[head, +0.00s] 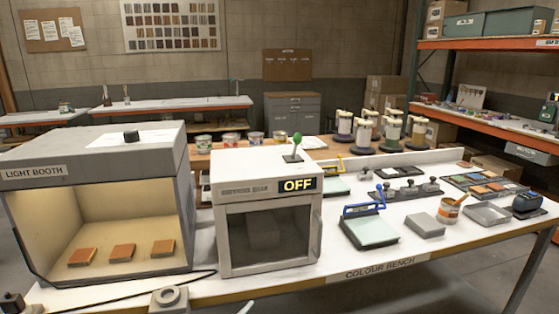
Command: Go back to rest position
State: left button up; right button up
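Neither of my grippers can be made out in the head view. The task names no object. The colour bench (375,268) stands in front of me. On its left is a grey light booth (90,150), lit inside, with three orange-brown samples (122,252) in a row on its floor. Beside it stands a white cabinet (262,258) with a dark window and a display reading OFF (297,185). A small lever with a green knob (297,138) stands on the cabinet's top.
On the bench's right are a blue-handled board (371,230), a grey block (424,225), an orange tin (448,210), a grey tray (488,213) and a dark device (527,203). A dark cable (140,288) lies along the front left. Orange shelving (490,43) stands behind right.

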pick_arm(q)
jog(key=s+a+f+n+g+y, duration=0.2)
jog(key=s+a+f, duration=0.5)
jog(key=f, duration=0.4)
jog(key=s+a+f+n+g+y, duration=0.3)
jog(key=s+a+f+n+y, duration=0.1)
jog(key=s+a+f, duration=0.4)
notch_tip(320, 180, down, 4)
jog(key=shift+s+a+r+y, duration=0.15)
jog(key=shift+s+y, duration=0.55)
jog(key=shift+s, duration=0.4)
jog(key=shift+a, duration=0.1)
dwell(1.2)
